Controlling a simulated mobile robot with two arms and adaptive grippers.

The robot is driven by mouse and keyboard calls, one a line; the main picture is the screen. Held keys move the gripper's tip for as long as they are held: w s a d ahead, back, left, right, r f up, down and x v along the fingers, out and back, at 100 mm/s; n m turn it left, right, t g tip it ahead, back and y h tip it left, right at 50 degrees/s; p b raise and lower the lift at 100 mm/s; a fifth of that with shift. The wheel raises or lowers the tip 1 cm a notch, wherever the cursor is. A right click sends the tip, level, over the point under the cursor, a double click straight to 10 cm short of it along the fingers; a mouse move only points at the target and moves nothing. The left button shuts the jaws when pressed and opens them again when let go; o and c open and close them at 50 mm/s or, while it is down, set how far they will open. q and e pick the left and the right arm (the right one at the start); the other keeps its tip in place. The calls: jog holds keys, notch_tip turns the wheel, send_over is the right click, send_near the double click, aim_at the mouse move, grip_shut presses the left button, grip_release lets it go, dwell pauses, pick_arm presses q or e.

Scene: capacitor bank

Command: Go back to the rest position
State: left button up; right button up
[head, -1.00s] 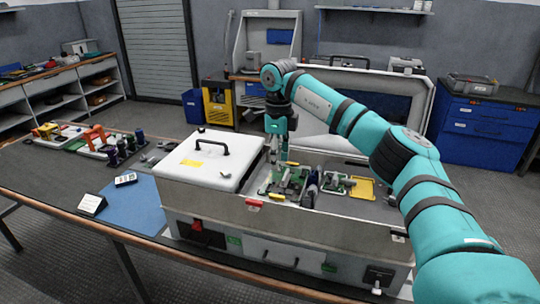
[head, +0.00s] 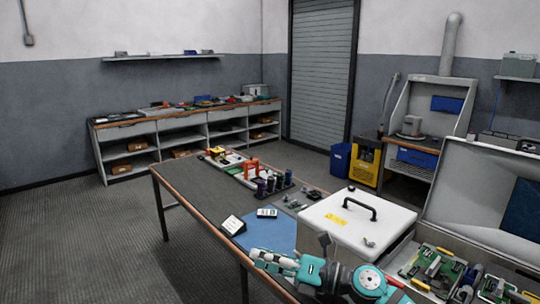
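The capacitor bank's case stands on the bench with a white lid (head: 360,219) over its left part. Its open part at right holds green boards (head: 432,268) and small components. My teal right arm (head: 366,281) lies low at the bottom edge, in front of the case. I see nothing held. My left gripper is not in view.
A raised grey panel (head: 480,190) stands behind the case. Shelving (head: 185,138) lines the back wall. The floor at left (head: 75,235) is clear.

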jog(key=d+m+t+h, duration=0.65)
jog(key=m+t, duration=0.55)
jog(key=m, duration=0.6)
jog(key=s+d+f+m+g+h, duration=0.3)
jog(key=s+d+f+m+h, duration=0.3)
jog(key=d+f+m+h, duration=0.55)
jog(key=s+d+f+m+g, duration=0.1)
jog(key=s+f+m+g, duration=0.3)
jog(key=s, duration=0.5)
jog(key=s+d+f+m+g+y, duration=0.1)
jog(key=s+d+f+g, duration=0.1)
jog(key=s+f+g, duration=0.45)
jog(key=s+d+f+m+g, duration=0.1)
jog(key=s+f+m, duration=0.25)
jog(key=s, duration=0.65)
notch_tip(320, 180, down, 26)
jog(key=s+r+g, duration=0.1)
jog(key=s+g, duration=0.1)
jog(key=s+d+f+g, duration=0.1)
jog(key=s+d+f, duration=0.1)
jog(key=s+f, duration=1.5)
jog(key=shift+d+f+n, duration=0.3)
jog(key=shift+d+n, duration=0.05)
jog(key=shift+n, duration=0.05)
